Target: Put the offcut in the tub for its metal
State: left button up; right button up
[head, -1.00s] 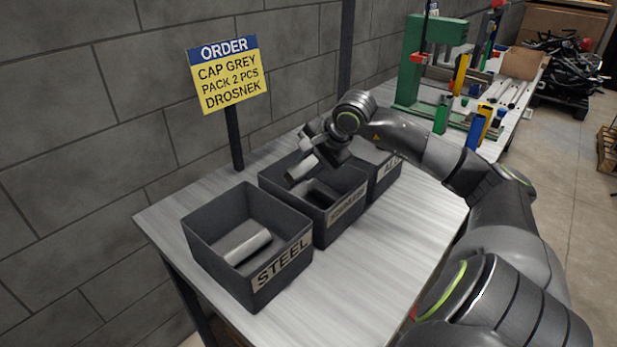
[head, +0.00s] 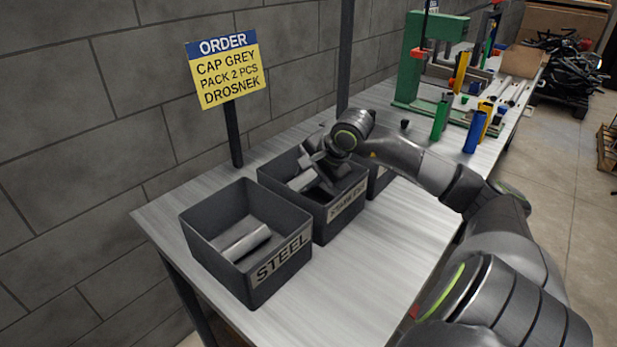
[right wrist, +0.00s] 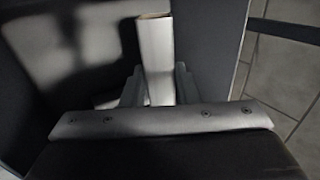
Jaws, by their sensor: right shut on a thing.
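My right gripper (head: 318,168) is shut on the offcut (head: 303,181), a pale silver bar or tube, inside the upper part of the middle tub (head: 324,222). This dark grey tub's label reads STAINLESS. In the right wrist view the offcut (right wrist: 155,55) stands out between the two fingers (right wrist: 158,88), with dark tub walls around it. The STEEL tub (head: 222,262) stands nearer, holding a silver cylinder (head: 246,243). A third tub (head: 380,180) beyond is mostly hidden by my right arm, its label unreadable now. My left gripper is out of view.
An order sign (head: 228,72) on a dark post stands behind the tubs by the block wall. A green press frame (head: 415,60) and several coloured upright pieces stand farther along the table (head: 350,275). The table front right of the tubs is clear.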

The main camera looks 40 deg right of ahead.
jog(key=o, duration=1.1)
jog(key=shift+c, duration=0.2)
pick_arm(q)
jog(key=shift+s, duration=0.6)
